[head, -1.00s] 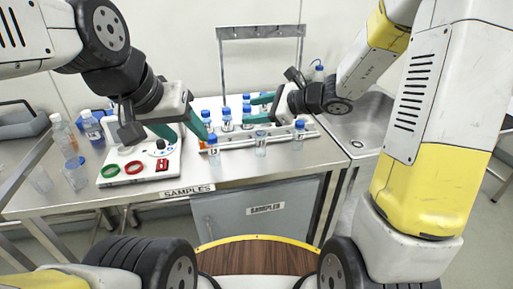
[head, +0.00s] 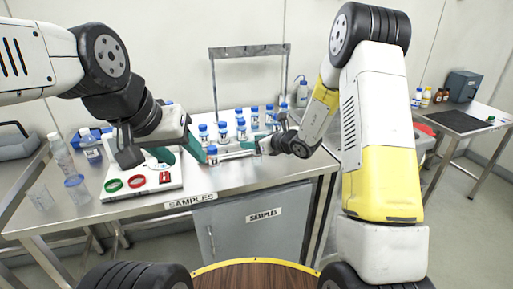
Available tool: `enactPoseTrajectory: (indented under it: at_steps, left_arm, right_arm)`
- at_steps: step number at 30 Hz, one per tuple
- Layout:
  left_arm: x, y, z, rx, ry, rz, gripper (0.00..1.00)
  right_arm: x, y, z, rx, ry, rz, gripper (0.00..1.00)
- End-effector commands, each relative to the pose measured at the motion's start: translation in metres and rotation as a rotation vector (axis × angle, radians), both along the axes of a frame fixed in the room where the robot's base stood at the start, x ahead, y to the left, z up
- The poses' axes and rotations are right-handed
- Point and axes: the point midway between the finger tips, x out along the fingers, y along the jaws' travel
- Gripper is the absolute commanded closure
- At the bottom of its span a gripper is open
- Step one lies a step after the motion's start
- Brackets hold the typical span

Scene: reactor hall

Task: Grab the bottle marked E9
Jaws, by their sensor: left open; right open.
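Several small clear bottles with blue caps stand in a group on the steel table, among them one at the front left (head: 212,154), one behind it (head: 222,132) and one at the back right (head: 269,116). Their labels are too small to read, so I cannot tell which is E9. My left gripper (head: 183,154) is open and empty, with one teal finger close to the front left bottle. My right gripper (head: 252,146) is open at the front right of the group. Its wrist hides part of the bottles, and I cannot see anything between its fingers.
A white tray (head: 117,196) with a green and a red ring lies left of the bottles. Clear bottles and a beaker (head: 77,190) stand further left. A metal frame (head: 248,50) rises behind. A side table with a dark mat (head: 455,122) stands at the right.

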Motion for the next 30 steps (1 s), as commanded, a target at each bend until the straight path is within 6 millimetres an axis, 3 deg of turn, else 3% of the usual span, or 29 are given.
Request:
enactPoseTrajectory:
  at_steps: [10,18,30]
  left_arm:
    - [0.0000,0.0000,0.0000,0.000,0.000,0.000,0.48]
    - [-0.0001,0.0000,0.0001,0.000,0.000,0.000,0.48]
    - [0.0000,0.0000,0.0000,0.000,0.000,0.000,0.48]
  right_arm:
    - [0.0059,0.0052,-0.0029,0.000,-0.001,-0.001,0.48]
    - [0.0057,0.0051,-0.0029,0.000,-0.001,-0.001,1.00]
    - [0.0059,0.0053,0.0026,0.001,-0.002,0.000,1.00]
